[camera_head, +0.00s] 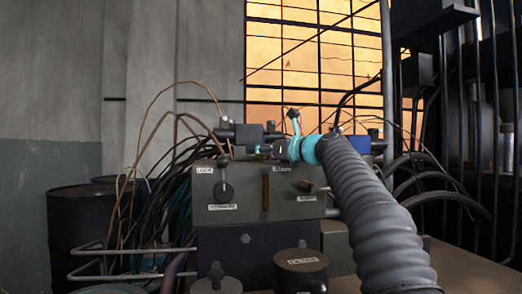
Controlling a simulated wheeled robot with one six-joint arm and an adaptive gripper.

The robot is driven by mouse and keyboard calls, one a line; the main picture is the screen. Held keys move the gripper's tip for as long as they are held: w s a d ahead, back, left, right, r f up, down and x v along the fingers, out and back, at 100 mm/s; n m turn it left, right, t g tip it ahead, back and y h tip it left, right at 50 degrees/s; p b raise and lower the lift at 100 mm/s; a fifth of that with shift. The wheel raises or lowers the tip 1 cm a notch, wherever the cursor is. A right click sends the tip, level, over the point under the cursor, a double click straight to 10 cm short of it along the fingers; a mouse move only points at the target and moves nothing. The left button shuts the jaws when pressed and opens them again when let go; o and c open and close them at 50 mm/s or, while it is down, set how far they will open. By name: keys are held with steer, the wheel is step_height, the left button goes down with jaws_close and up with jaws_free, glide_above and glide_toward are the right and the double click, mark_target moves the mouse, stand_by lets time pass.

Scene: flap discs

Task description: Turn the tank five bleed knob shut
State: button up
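A grey control box (240,207) stands in the middle of the head view. My sleeved arm reaches in from the lower right. My gripper (268,150) is dark and small, at or behind the box's top edge. Its fingers blend into dark fittings there, and I cannot see whether they hold anything.
Thin brown pipes and black cables (165,175) crowd the box's left side. A round dark cap labelled FILTER (301,262) stands in front. Dark barrels (80,225) stand at the left. Pipes and curved hoses (430,185) fill the right.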

jaws_close()
steer(key=shift+m+t+h, duration=0.4)
steer(key=shift+t+h, duration=0.1)
steer(key=shift+r+m+t+h+p, duration=0.1)
steer(key=shift+m+t+h+p, duration=0.55)
steer(key=shift+m+t+h, duration=0.65)
steer(key=shift+m+h, duration=0.1)
steer(key=shift+h, duration=0.3)
steer(key=shift+m+t+h, duration=0.7)
steer(key=shift+m+h, duration=0.5)
steer(key=shift+h, duration=0.6)
steer(key=shift+o, duration=1.3)
jaws_free()
